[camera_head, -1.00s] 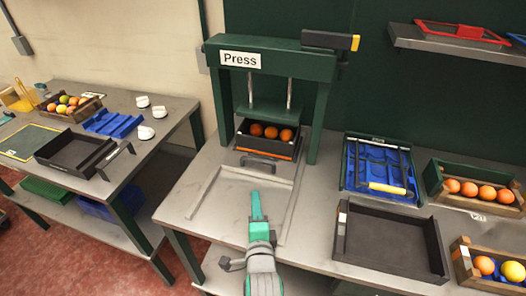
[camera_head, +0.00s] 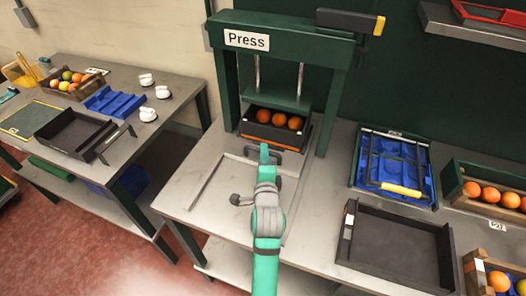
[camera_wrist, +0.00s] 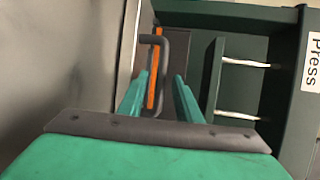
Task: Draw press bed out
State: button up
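The press bed (camera_head: 245,131) is a dark tray with an orange front strip, holding several oranges, under the plate of the green press (camera_head: 292,57). Its dark loop handle (camera_head: 282,156) sticks out at the front. My gripper (camera_head: 264,152) is at this handle and covers part of it. In the wrist view, my gripper (camera_wrist: 162,85) has its two green fingers apart, with the handle (camera_wrist: 163,50) reaching between them. The orange strip (camera_wrist: 157,75) shows just past the handle. I cannot tell whether a finger touches the handle.
The bare grey bench (camera_head: 208,190) in front of the press has low rails. To the right are a blue tray in a green frame (camera_head: 367,170), an empty dark tray (camera_head: 400,245) and wooden crates of oranges (camera_head: 480,193). Another table (camera_head: 150,135) stands left.

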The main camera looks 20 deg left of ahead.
jog(key=shift+x, duration=1.3)
jog(key=shift+c, duration=0.3)
grip_shut()
jog(key=shift+s+f, duration=0.1)
